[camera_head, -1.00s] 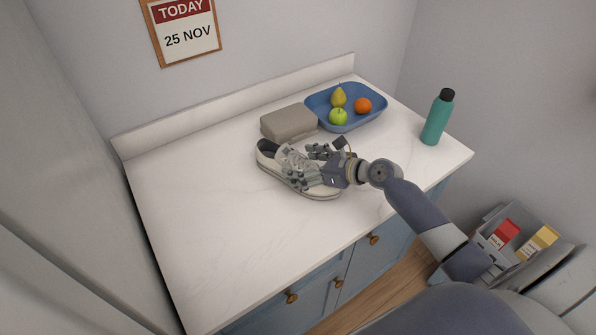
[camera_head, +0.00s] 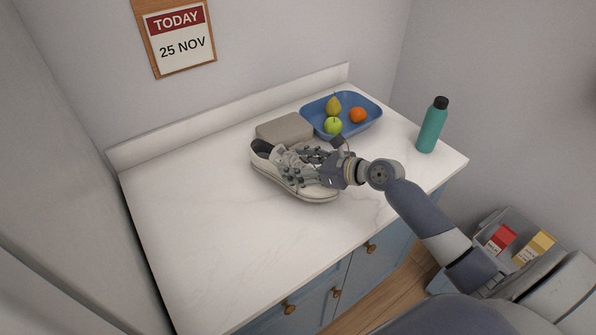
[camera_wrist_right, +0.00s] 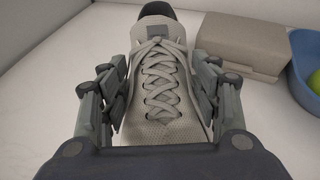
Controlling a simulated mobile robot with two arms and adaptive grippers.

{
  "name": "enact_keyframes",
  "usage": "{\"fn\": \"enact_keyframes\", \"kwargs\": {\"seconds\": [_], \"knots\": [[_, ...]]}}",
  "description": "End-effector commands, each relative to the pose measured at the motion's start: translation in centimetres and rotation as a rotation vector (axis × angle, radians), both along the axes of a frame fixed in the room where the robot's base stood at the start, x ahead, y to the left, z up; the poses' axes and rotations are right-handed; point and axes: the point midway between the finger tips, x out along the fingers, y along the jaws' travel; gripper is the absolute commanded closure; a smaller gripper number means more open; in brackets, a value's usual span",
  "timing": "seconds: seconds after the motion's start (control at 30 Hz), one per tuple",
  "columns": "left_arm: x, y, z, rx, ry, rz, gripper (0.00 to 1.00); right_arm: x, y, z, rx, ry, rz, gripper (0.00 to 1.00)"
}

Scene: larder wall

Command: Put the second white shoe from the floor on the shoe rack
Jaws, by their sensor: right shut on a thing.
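A white shoe (camera_head: 262,163) with pale laces is on or just above the white countertop in the head view; I cannot tell whether its sole touches. My right gripper (camera_head: 306,163) reaches it from the right and is shut on it, a finger on each side of the laced upper. In the right wrist view the shoe (camera_wrist_right: 160,90) lies between the fingers of the gripper (camera_wrist_right: 158,92), its dark heel opening pointing away. My left gripper is not in view. No shoe rack and no floor shoe show.
A grey-beige box (camera_head: 284,128) stands close behind the shoe. A blue tray (camera_head: 368,122) with a pear, a green apple and an orange is behind it, and a teal bottle (camera_head: 432,128) stands at the right. The countertop's left and front (camera_head: 200,235) are clear.

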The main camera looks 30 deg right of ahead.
Motion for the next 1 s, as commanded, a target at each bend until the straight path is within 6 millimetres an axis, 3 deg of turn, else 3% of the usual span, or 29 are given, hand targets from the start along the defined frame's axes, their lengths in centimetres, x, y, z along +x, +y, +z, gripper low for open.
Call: {"fn": "enact_keyframes", "kwargs": {"seconds": [0.2,0.5,0.7,1.0], "knots": [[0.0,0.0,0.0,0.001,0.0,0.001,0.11,-4.9,2.7,-0.1,0.005,0.011,0.006,0.82],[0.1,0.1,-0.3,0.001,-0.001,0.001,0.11,-10.6,5.6,0.5,0.006,0.01,0.003,0.82],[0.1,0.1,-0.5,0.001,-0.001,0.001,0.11,-12.7,6.7,0.8,0.003,0.009,0.005,0.82],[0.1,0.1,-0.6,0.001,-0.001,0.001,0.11,-13.4,7.1,1.1,0.003,0.009,0.011,0.82]]}}
